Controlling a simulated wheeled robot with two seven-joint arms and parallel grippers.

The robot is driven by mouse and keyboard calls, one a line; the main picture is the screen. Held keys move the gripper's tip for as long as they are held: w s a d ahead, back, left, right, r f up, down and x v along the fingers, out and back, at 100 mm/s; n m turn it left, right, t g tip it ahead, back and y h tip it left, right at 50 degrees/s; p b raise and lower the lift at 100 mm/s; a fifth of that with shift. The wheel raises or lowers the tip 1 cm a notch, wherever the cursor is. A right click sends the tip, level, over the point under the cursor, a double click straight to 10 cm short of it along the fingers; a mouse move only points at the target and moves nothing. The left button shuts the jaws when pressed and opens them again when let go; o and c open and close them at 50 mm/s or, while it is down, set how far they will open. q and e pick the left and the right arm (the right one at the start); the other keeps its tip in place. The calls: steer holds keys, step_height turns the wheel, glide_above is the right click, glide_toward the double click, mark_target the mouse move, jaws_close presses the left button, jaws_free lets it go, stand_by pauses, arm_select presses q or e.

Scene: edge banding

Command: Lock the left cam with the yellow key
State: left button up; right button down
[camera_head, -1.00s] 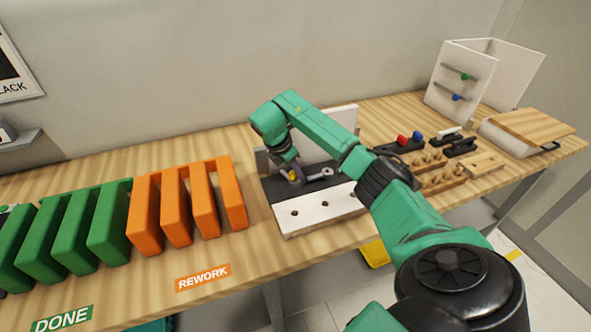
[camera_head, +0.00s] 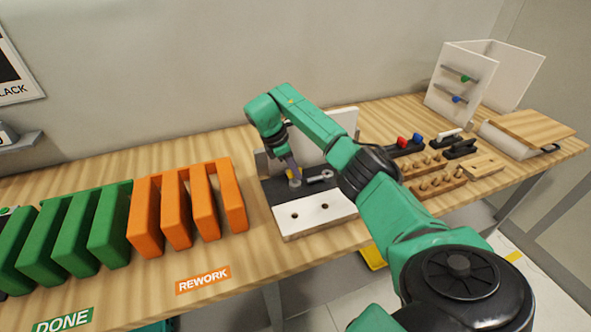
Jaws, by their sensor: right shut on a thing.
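My right gripper (camera_head: 293,180) points down over the left part of the dark fixture (camera_head: 285,196). It is shut on the yellow key (camera_head: 289,174), of which only a small yellow bit shows between the fingers. The left cam is at or under the fingertips and is mostly hidden; I cannot tell whether the key sits in it. A grey cam-like part (camera_head: 321,177) lies on the fixture to the right of the gripper. The white board (camera_head: 310,215) with holes in it lies at the front of the fixture. My left gripper is not in view.
Orange racks (camera_head: 205,200) and green racks (camera_head: 110,225) stand to the left. To the right are wooden blocks with pegs (camera_head: 442,184), holders with a red handle (camera_head: 401,141) and a blue handle, and a white cabinet (camera_head: 463,85).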

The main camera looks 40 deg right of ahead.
steer(key=shift+r+p, duration=1.7)
steer(key=shift+r, duration=0.7)
